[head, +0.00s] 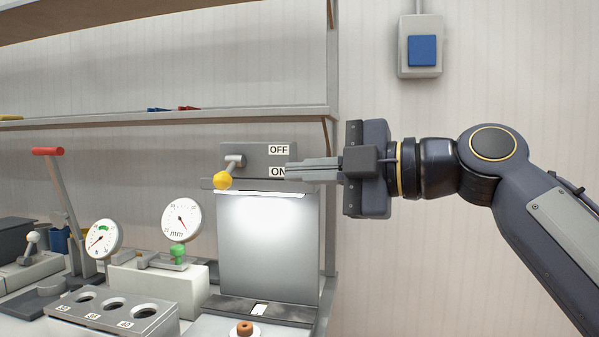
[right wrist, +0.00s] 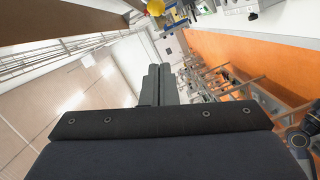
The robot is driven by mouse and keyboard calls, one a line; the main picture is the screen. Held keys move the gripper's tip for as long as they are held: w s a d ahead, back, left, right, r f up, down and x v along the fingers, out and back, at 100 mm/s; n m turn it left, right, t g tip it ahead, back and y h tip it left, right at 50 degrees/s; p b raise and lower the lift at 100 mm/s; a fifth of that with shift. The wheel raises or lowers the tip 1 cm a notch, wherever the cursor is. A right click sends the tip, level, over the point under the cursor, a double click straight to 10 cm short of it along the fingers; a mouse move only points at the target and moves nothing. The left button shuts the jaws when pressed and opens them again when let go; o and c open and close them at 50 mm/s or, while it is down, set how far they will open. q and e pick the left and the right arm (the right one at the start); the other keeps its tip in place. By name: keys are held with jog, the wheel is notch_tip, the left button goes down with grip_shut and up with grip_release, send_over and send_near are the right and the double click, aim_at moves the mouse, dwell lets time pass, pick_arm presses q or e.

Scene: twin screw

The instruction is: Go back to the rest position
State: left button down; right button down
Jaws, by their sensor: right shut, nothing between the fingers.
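My right gripper (head: 290,171) is shut and empty, level, its fingertips beside the ON label of the grey switch panel (head: 262,154). The panel's lever with a yellow knob (head: 223,181) points down and toward the front left, a little left of the fingertips. In the right wrist view my shut fingers (right wrist: 158,80) reach up the middle, and the yellow knob (right wrist: 156,7) is at the top, apart from them. My left gripper is not in view.
A lit grey panel (head: 268,245) stands below the switch. The bench holds two dial gauges (head: 181,220), a block with three holes (head: 113,310) and a red-handled lever (head: 48,152). A shelf (head: 160,117) runs above. A blue wall switch (head: 422,50) is at upper right.

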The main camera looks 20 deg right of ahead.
jog(key=s+d+f+m+g+h, duration=0.1)
jog(key=s+f+m+g+h, duration=0.15)
jog(key=s+f+m, duration=0.9)
jog(key=w+d+f+m+g+h, duration=0.1)
jog(key=f+m+g+h, duration=0.3)
jog(key=f, duration=1.6)
jog(key=s+d+f+m+h, duration=0.15)
jog(key=s+f+m, duration=0.6)
jog(key=f, duration=0.75)
notch_tip(320, 180, up, 21)
jog(key=w+m+p, duration=0.1)
jog(key=p, duration=2.1)
jog(key=shift+a+r+m, duration=0.2)
jog(key=shift+a+m, duration=0.1)
jog(key=shift+a, duration=0.1)
